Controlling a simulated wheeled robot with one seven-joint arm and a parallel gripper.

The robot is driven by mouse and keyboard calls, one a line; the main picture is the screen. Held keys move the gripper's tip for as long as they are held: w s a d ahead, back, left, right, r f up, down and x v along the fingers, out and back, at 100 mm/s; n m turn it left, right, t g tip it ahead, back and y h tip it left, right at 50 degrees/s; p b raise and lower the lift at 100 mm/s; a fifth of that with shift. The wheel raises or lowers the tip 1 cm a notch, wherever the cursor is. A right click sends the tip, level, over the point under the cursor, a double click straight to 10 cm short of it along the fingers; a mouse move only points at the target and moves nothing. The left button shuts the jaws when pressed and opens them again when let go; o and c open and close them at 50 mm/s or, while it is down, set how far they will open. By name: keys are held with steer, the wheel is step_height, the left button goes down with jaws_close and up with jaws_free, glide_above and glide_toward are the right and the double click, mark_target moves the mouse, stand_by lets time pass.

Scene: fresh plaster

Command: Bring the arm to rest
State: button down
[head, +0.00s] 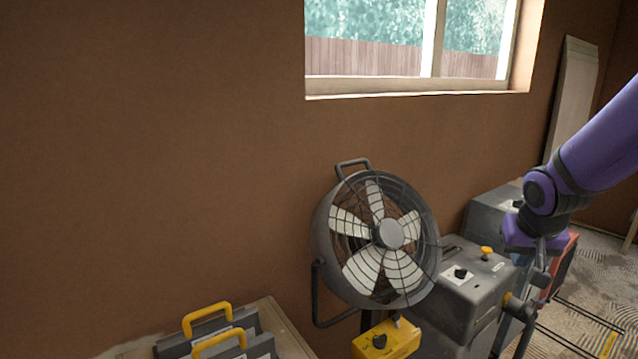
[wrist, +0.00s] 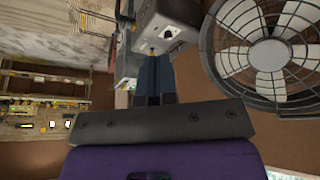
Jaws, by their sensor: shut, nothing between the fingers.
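My purple arm comes in from the right in the head view, bent at a dark wrist joint. My gripper (head: 540,272) hangs in front of the right side of a grey machine (head: 470,283). In the wrist view my gripper (wrist: 154,62) shows two dark blue-grey fingers pressed together with nothing between them. Past the fingertips in that view is the grey machine (wrist: 180,18) with a small yellow part. Whether the fingers touch the machine I cannot tell.
A caged fan (head: 388,234) stands left of the machine, above a yellow box (head: 386,340). A table (head: 290,335) with yellow-handled grey items is at lower left. The upper left, before the brown wall, is clear.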

steer(key=s+a+r+n, duration=0.1)
steer(key=s+a+r, duration=0.1)
steer(key=s+r, duration=0.2)
steer(key=s+a+r+n+y, duration=0.1)
steer(key=s+a+r, duration=0.2)
steer(key=s, duration=0.7)
steer(key=s+a+r+n+t, duration=0.1)
steer(key=s+a+r, duration=0.2)
steer(key=s+r, duration=0.3)
steer(key=shift+s+r+y, duration=0.4)
steer(key=shift+r, duration=0.05)
